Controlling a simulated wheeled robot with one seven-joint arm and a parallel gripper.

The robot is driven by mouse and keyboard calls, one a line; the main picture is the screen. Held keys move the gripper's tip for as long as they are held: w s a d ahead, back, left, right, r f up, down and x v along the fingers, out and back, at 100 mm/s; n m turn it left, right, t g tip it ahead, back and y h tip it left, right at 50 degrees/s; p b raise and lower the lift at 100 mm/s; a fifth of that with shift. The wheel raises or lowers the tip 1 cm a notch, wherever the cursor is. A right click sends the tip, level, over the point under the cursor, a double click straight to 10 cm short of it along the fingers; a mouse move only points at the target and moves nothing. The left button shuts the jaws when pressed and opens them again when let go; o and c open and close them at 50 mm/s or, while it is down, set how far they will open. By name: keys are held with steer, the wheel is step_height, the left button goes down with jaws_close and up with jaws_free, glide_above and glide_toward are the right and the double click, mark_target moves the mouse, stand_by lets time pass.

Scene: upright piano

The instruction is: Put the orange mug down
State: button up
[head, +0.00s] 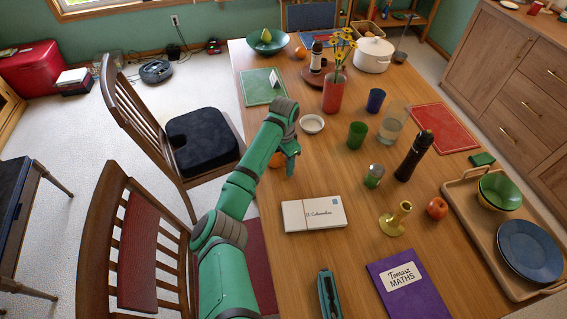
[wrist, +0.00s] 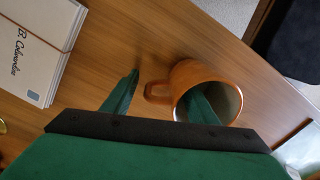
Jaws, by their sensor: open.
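The orange mug (wrist: 186,75) stands on the wooden table (wrist: 128,38) near the table's edge, its mouth facing my wrist camera and its handle pointing left. In the head view only a bit of the mug (head: 277,160) shows beside my gripper (head: 291,168). In the wrist view my gripper (wrist: 165,88) is open. One finger is outside the mug, left of the handle; the other reaches into the mouth. The handle and near wall lie between the fingers, with a visible gap to the outer finger. Whether the inner finger touches the wall cannot be told.
A white bowl (head: 312,124), green cup (head: 357,135), small jar (head: 374,176) and dark bottle (head: 414,156) stand to the right. A chair with a black cushion (head: 203,140) is left of the table.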

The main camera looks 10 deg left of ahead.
step_height(320, 180, up, 12)
steer(key=shift+d, duration=0.1)
stand_by(0.4)
stand_by(0.3)
